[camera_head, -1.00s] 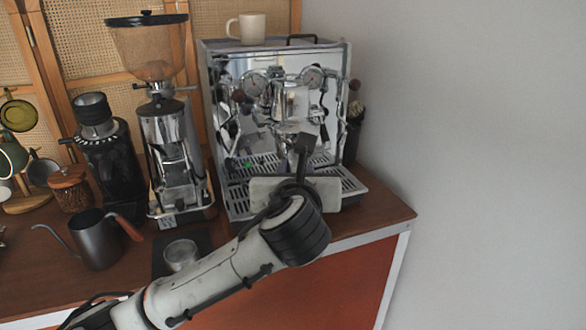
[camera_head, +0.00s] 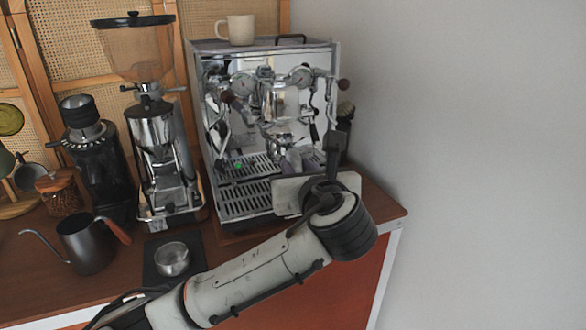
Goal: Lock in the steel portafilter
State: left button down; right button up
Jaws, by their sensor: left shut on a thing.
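The steel espresso machine (camera_head: 215,60) stands at the back right of the counter. Its group head (camera_head: 280,108) shows in the middle of its shiny front. My left gripper (camera_head: 325,160) is in front of the machine's right side, above the right part of the drip tray (camera_head: 245,205). It is shut on the steel portafilter, which is mostly hidden behind my own gripper and wrist. I cannot tell whether the portafilter touches the group head. My right gripper is not in view.
A grinder (camera_head: 155,130) stands left of the machine, with a black grinder (camera_head: 100,165) beyond it. A kettle (camera_head: 85,245) and a small steel cup (camera_head: 172,259) on a dark mat are in front. A mug (camera_head: 240,30) sits on the machine. A wall is close on the right.

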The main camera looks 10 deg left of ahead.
pick_arm(q)
jog(key=shift+d, duration=0.2)
dwell(0.3)
jog(key=shift+w+d+n+g+y, duration=0.35)
jog(key=shift+d+n+g+y, duration=0.3)
jog(key=shift+y, duration=0.25)
jog(key=shift+r, duration=0.1)
jog(key=shift+w+d+n+g+y, duration=0.25)
jog(key=shift+w+d+n+y, duration=0.25)
jog(key=shift+n+y, duration=0.25)
jog(key=c, duration=1.4)
grip_release()
